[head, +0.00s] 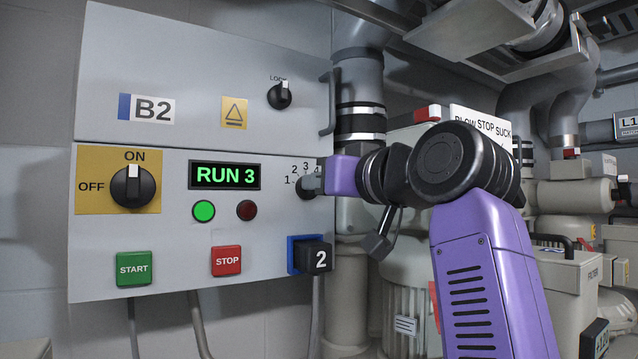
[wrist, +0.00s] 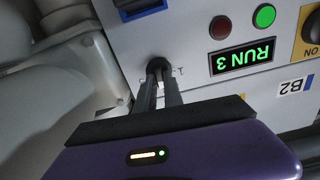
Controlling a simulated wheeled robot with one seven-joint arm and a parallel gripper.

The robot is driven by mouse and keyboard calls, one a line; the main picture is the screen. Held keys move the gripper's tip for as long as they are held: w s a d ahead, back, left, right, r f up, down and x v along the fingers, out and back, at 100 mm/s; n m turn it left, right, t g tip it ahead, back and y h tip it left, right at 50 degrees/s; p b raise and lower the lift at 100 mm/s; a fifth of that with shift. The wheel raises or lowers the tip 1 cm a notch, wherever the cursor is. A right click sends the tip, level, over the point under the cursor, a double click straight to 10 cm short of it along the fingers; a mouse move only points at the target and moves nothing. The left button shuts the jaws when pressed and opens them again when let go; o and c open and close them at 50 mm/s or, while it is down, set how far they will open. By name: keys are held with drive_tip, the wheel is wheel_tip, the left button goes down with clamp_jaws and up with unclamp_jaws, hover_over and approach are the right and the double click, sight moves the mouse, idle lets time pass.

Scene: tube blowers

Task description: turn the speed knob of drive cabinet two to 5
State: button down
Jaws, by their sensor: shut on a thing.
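The drive cabinet (head: 180,262) has a B2 label above it and a black plug marked 2 (head: 319,258) at its lower right. Its display (head: 225,176) reads RUN 3 in green. In the wrist view the knob (wrist: 159,65) sits between my fingertips. My gripper (head: 318,181) is shut on it, and the fingers (wrist: 160,80) point at the panel. The knob's pointer cannot be made out.
The main switch (head: 133,187) points to ON. The green lamp (head: 204,211) is lit; the red lamp (head: 246,211) is dark. START (head: 133,268) and STOP (head: 226,261) buttons are below. A grey handle (head: 328,102) and a vertical pipe (head: 360,90) stand close to my gripper.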

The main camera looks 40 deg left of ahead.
drive_tip(key=m, duration=0.7)
drive_tip(key=shift+w+f, duration=0.1)
drive_tip(key=shift+w, duration=0.1)
drive_tip(key=m, duration=0.6)
drive_tip(key=shift+w+d+f, duration=0.1)
drive_tip(key=shift+f, duration=0.05)
drive_tip(key=shift+m, duration=0.3)
drive_tip(key=c, duration=1.5)
unclamp_jaws()
drive_tip(key=shift+o, duration=0.2)
drive_tip(key=b+v, duration=0.3)
drive_tip(key=v, duration=0.5)
